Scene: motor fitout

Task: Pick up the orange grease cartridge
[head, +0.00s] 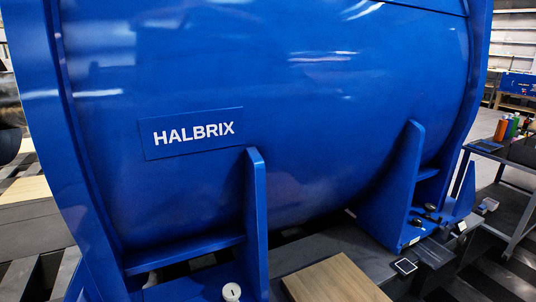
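Several small upright coloured cylinders stand on a dark cart at the right edge of the head view. One looks orange-red (500,129) and may be the orange grease cartridge, but it is too small to be sure. A green one (512,128) stands just right of it. Neither of my grippers shows in this view.
A large blue motor housing (320,110) labelled HALBRIX fills most of the view, between me and the far shelves. The dark cart (482,149) stands beyond its right side. A wooden board (335,281) lies in front. A white round cap (231,292) sits near the foot.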

